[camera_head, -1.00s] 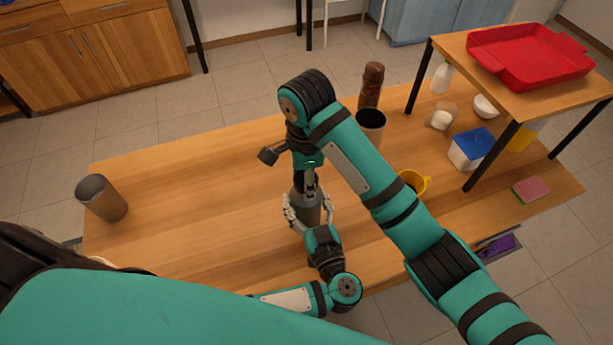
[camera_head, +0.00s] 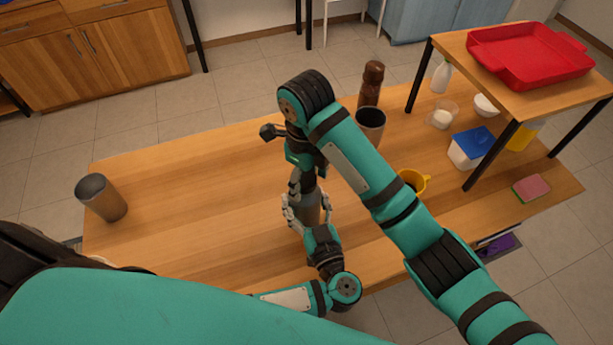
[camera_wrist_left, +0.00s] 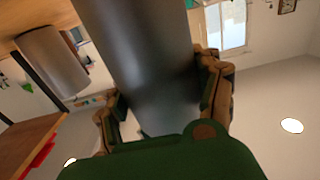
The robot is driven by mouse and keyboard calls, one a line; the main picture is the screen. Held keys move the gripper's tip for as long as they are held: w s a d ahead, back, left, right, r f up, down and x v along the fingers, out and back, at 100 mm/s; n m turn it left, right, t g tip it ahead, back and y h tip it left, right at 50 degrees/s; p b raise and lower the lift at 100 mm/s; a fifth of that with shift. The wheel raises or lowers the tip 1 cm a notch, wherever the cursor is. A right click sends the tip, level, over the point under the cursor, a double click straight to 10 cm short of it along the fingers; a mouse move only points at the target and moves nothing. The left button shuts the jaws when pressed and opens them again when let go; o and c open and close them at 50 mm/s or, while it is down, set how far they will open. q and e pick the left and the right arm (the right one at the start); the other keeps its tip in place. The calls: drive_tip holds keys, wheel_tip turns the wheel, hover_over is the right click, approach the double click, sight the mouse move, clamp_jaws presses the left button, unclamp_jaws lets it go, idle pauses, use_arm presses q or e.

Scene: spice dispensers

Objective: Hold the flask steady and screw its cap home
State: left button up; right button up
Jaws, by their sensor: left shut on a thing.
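The flask (camera_head: 311,207) is a grey cylinder standing near the middle of the wooden table. My left gripper (camera_head: 304,208) reaches it from the front and is shut around its body. In the left wrist view the flask (camera_wrist_left: 145,60) fills the middle, between the left gripper's fingers (camera_wrist_left: 165,105). My right gripper (camera_head: 307,182) points down right above the flask, at its top. Its fingers and the flask's top overlap in the head view, so the cap is hidden and I cannot tell whether the fingers are closed on it.
A grey cup (camera_head: 102,198) stands at the table's left. A raised shelf (camera_head: 452,50) holds a red tray (camera_head: 530,58). The table's left middle (camera_head: 200,200) is clear.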

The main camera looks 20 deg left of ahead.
drive_tip(key=shift+s+a, duration=0.3)
drive_tip(key=n, duration=0.3)
drive_tip(key=shift+n, duration=0.3)
drive_tip(key=n, duration=0.4)
drive_tip(key=shift+w+a+r+n, duration=0.1)
drive_tip(key=shift+n, duration=0.2)
drive_tip(key=n, duration=0.3)
drive_tip(key=shift+w+r+n, duration=0.1)
drive_tip(key=shift+n, duration=0.2)
drive_tip(key=n, duration=0.9)
drive_tip(key=shift+n, duration=0.4)
drive_tip(key=n, duration=0.6)
